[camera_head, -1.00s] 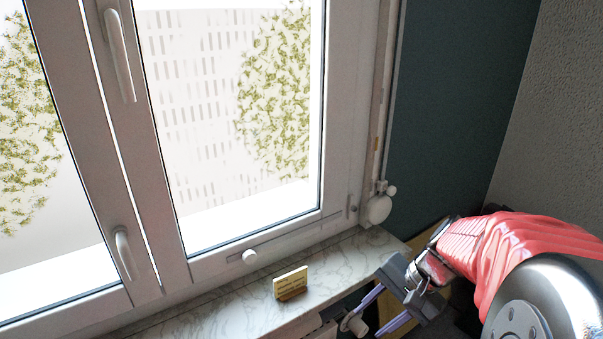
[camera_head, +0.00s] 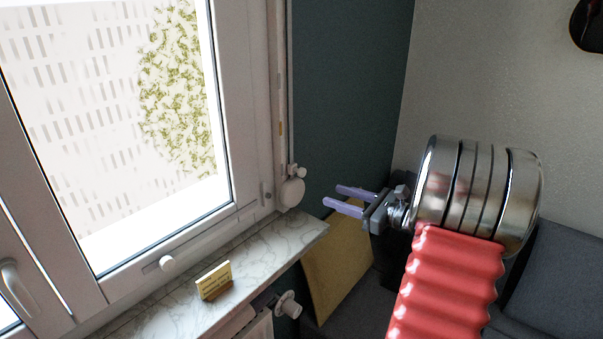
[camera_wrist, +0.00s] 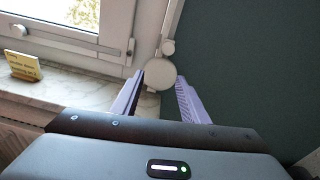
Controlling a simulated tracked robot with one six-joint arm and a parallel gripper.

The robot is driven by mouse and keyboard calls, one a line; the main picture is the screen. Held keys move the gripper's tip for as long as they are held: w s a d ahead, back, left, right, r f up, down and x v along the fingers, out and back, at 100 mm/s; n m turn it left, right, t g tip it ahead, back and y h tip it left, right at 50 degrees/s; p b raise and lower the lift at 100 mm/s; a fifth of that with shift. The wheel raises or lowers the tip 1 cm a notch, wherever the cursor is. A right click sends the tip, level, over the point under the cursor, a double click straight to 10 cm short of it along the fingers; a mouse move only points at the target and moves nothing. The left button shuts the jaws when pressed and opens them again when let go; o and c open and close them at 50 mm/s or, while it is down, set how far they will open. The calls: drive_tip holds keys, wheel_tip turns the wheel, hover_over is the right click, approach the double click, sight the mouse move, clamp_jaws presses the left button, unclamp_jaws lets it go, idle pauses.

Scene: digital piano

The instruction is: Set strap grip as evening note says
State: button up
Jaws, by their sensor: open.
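The yellow note card (camera_head: 214,279) stands in a small wooden holder on the marble sill. It also shows in the wrist view (camera_wrist: 22,66); its writing is too small to read. The shutter strap (camera_head: 281,80) runs down beside the window frame, with a small tan patch on it. At its lower end is a round white winder (camera_head: 291,193), with a small white knob (camera_head: 298,171) just above. My gripper (camera_head: 332,196) is open and empty, its lilac fingers pointing left towards the winder. In the wrist view the winder (camera_wrist: 160,74) shows between the fingertips; contact is not visible.
The marble sill (camera_head: 265,252) lies below the window, with a radiator valve (camera_head: 288,305) under its edge. The window handle (camera_head: 17,288) is at the lower left. A yellowish panel (camera_head: 338,262) leans below my gripper. Dark teal wall lies behind.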

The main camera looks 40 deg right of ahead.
sight(304, 173)
drive_tip(key=shift+w+d+r+m+t, duration=0.1)
drive_tip(key=shift+d+r+m+t, duration=0.25)
drive_tip(key=shift+r, duration=0.3)
drive_tip(key=shift+w+r+m+t, duration=0.1)
drive_tip(key=shift+r+m+t, duration=0.05)
drive_tip(key=shift+r+m, duration=0.4)
drive_tip(key=x, duration=1.3)
drive_tip(key=shift+w+a, duration=0.2)
drive_tip(key=shift+w, duration=0.15)
drive_tip(key=shift+c, duration=0.6)
clamp_jaws()
